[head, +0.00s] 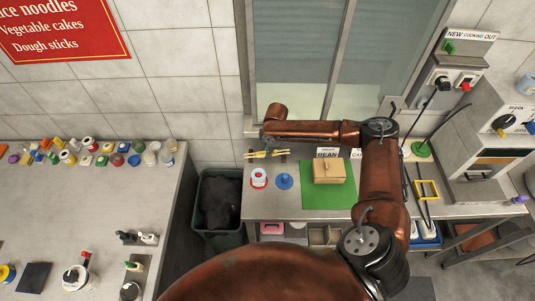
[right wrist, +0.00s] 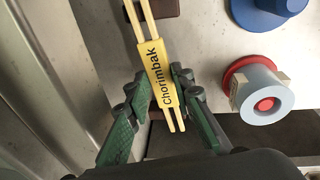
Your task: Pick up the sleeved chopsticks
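The sleeved chopsticks (head: 266,154) lie at the far left end of the steel counter in the head view. In the right wrist view the chopsticks (right wrist: 161,78) are pale yellow, in a yellow sleeve printed "Chorimbak". My right gripper (head: 265,139) is above them, pointing down. In the right wrist view its green-padded fingers (right wrist: 159,82) are spread, one on each side of the sleeve, with gaps visible. I cannot tell how high the fingertips are above the sleeve. My left gripper is not in view.
A white-and-red round container (head: 259,178) and a blue round piece (head: 285,181) stand near the chopsticks. A wooden box (head: 328,171) sits on a green mat (head: 318,200). A dark bin (head: 219,203) stands left of the counter; a wall is behind.

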